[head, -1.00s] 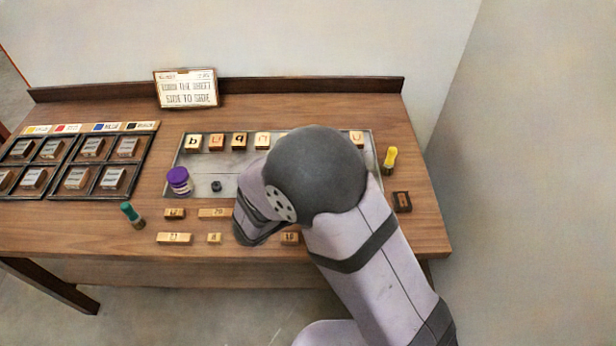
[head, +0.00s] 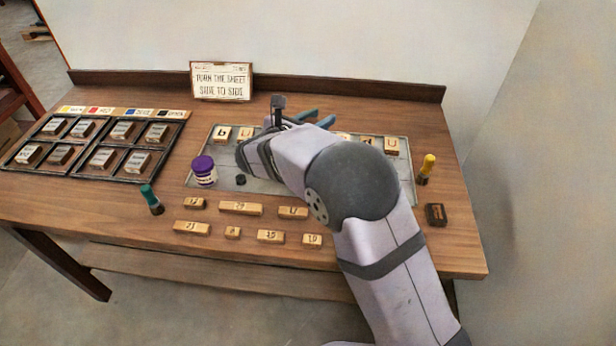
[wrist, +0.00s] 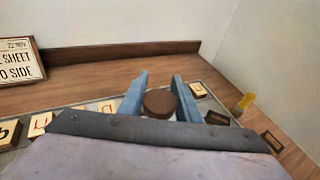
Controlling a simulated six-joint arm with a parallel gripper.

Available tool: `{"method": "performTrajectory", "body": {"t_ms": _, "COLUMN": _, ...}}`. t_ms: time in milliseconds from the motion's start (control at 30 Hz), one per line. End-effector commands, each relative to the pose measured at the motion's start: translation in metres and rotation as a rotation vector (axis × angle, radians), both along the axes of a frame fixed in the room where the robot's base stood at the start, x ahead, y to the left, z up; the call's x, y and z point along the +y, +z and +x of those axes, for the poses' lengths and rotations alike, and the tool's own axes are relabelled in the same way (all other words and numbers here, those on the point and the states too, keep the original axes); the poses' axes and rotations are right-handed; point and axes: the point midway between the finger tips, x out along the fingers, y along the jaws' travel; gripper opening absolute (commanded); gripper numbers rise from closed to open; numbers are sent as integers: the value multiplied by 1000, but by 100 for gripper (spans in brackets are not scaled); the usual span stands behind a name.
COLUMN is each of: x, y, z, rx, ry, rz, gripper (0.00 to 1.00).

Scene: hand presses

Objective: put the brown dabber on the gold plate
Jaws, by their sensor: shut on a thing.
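My gripper (wrist: 160,90) shows two blue fingers in the wrist view, one on each side of a round brown top. I take this for the brown dabber (wrist: 160,103), held between them. In the head view the fingers of my gripper (head: 317,118) are over the back part of the grey tray (head: 221,182). The dabber is not visible there. I cannot make out a gold plate in either view.
Letter blocks (head: 222,134) stand along the tray's back. Numbered wooden pieces (head: 241,208) lie in front. A compartment rack (head: 100,140) is left.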

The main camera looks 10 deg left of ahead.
Motion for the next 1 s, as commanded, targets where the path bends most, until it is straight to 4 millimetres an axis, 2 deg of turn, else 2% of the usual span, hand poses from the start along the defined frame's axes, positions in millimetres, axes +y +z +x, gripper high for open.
{"method": "performTrajectory", "body": {"t_ms": 133, "x": 10, "y": -5, "z": 2, "rx": 2, "ry": 72, "rz": -1, "gripper": 5}}
{"method": "performTrajectory", "body": {"t_ms": 367, "x": 11, "y": -8, "z": 2, "rx": 0, "ry": 91, "rz": -1, "gripper": 5}}
{"method": "performTrajectory", "body": {"t_ms": 467, "x": 11, "y": -17, "z": 2, "rx": 4, "ry": 90, "rz": -3, "gripper": 5}}
{"method": "performTrajectory", "body": {"t_ms": 800, "x": 11, "y": -64, "z": 2, "rx": 3, "ry": 89, "rz": -1, "gripper": 5}}
{"method": "performTrajectory", "body": {"t_ms": 1000, "x": 11, "y": -69, "z": 2, "rx": 0, "ry": 89, "rz": 0, "gripper": 5}}
